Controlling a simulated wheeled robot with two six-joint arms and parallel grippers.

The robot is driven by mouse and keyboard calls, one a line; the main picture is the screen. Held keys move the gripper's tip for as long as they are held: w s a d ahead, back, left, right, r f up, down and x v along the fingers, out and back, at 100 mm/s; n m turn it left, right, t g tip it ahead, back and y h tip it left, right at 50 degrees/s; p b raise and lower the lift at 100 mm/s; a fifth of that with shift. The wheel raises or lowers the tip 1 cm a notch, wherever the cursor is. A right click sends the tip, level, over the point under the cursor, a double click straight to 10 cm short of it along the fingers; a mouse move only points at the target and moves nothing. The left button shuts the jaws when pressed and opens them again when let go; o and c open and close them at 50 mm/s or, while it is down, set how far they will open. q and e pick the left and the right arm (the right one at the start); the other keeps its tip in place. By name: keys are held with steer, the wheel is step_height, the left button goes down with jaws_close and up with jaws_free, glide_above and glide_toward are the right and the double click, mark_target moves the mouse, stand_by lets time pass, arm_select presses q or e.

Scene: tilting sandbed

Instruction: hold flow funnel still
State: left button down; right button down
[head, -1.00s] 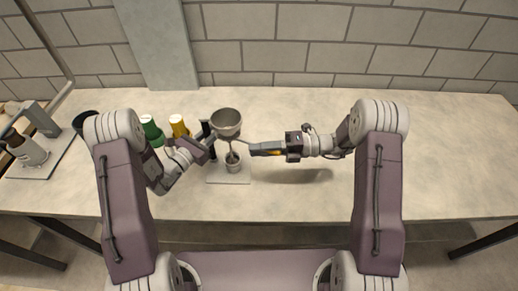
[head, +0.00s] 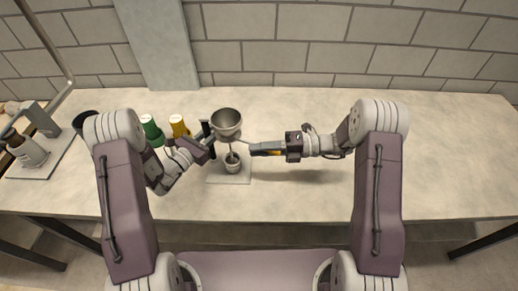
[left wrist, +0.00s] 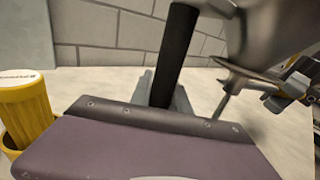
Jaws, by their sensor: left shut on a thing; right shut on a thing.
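The metal flow funnel (head: 226,122) is held up over a small grey cup (head: 233,163) that stands on a light square plate (head: 229,180). A thin dark line runs from the funnel's underside to the cup. My left gripper (head: 210,139) is shut at the funnel's left side; its fingertips are partly hidden. My right gripper (head: 252,149) is shut on a thin handle reaching the funnel from the right. In the left wrist view the funnel (left wrist: 275,30) fills the upper right, blurred and cut off, and my right gripper (left wrist: 285,92) shows beyond it.
A stand with a brown-and-white bottle (head: 29,152) is at the far left. The table's right side is clear.

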stand_by(0.3)
steer(key=shift+s+a+m+t, duration=0.25)
steer(key=shift+m+t, duration=0.2)
steer(key=shift+t, duration=0.2)
steer(key=shift+s+a+m+t, duration=0.15)
steer(key=shift+s+m+t, duration=0.1)
steer(key=shift+m+t, duration=0.3)
steer(key=c, duration=1.3)
jaws_free()
steer(key=s+d, duration=0.1)
steer(key=d, duration=1.1)
steer(key=shift+s+r, duration=0.4)
steer(key=shift+r, duration=0.05)
steer(key=shift+a, duration=0.1)
